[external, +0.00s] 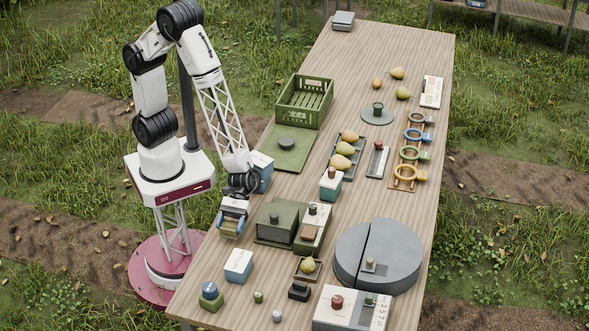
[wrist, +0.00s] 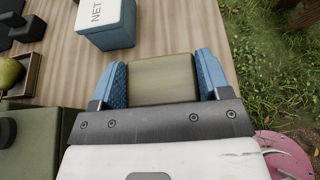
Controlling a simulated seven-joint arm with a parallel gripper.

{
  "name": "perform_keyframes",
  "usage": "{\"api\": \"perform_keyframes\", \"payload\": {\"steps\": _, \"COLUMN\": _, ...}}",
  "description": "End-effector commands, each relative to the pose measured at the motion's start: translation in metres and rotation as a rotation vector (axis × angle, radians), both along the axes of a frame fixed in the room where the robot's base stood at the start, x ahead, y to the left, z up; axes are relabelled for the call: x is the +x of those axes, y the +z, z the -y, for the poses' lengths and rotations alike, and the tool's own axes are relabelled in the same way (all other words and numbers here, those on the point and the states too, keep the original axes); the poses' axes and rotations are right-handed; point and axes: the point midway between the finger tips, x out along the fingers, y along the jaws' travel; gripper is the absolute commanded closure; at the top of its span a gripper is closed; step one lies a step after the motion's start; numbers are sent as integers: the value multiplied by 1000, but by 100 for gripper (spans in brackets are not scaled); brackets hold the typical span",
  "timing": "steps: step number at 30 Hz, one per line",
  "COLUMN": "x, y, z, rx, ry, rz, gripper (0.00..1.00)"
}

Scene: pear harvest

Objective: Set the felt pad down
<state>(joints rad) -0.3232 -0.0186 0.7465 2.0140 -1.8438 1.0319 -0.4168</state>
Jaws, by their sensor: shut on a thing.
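The felt pad, an olive-green block (wrist: 162,80), is held between the two blue fingers of my gripper (wrist: 163,82) in the wrist view, with a finger against each side. In the external view my gripper (external: 231,222) points down near the left edge of the table, left of the dark green box (external: 275,216). The pad is mostly hidden there by the gripper. I cannot tell whether its underside touches the table.
A blue box with a white lid (external: 239,263) stands just in front of my gripper; it also shows in the wrist view (wrist: 106,24). A small tray with a pear (external: 308,266) is to the right. Bare wood (external: 215,258) lies along the left edge.

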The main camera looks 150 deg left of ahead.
Motion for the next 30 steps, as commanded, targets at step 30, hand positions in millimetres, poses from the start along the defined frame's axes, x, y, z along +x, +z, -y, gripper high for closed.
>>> {"api": "perform_keyframes", "payload": {"steps": 30, "x": 0, "y": -38, "z": 0, "rx": 0, "ry": 0, "rz": 0, "gripper": 16}}
